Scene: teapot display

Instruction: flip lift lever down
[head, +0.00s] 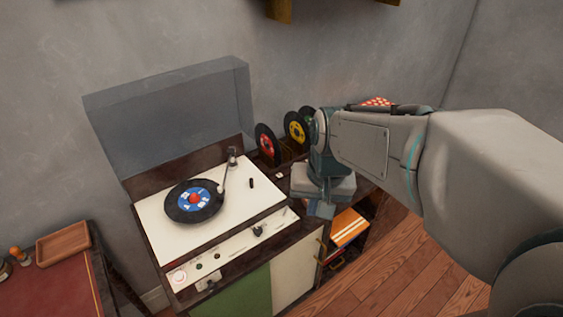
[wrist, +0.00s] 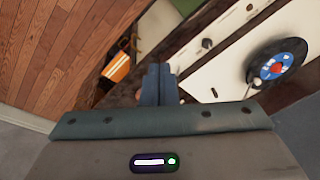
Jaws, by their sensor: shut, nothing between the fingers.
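The record player (head: 240,206) has a white deck and its clear lid is raised. A black record with a blue label (head: 192,201) lies on its platter. The tonearm (head: 224,176) stands at the right of the record. A small black lever (head: 251,183), which looks like the lift lever, sits on the deck right of the tonearm; it also shows in the wrist view (wrist: 214,92). I cannot tell its tilt. My gripper (head: 318,208) is to the right of the player's deck, pointing down. In the wrist view its fingers (wrist: 158,70) are together and empty, apart from the lever.
Upright records in a rack (head: 284,138) stand behind my gripper. A shelf with orange sleeves (head: 348,227) is below it at the right. Knobs line the player's front panel (head: 225,250). A wooden tray (head: 63,246) is on a red-topped table at the left.

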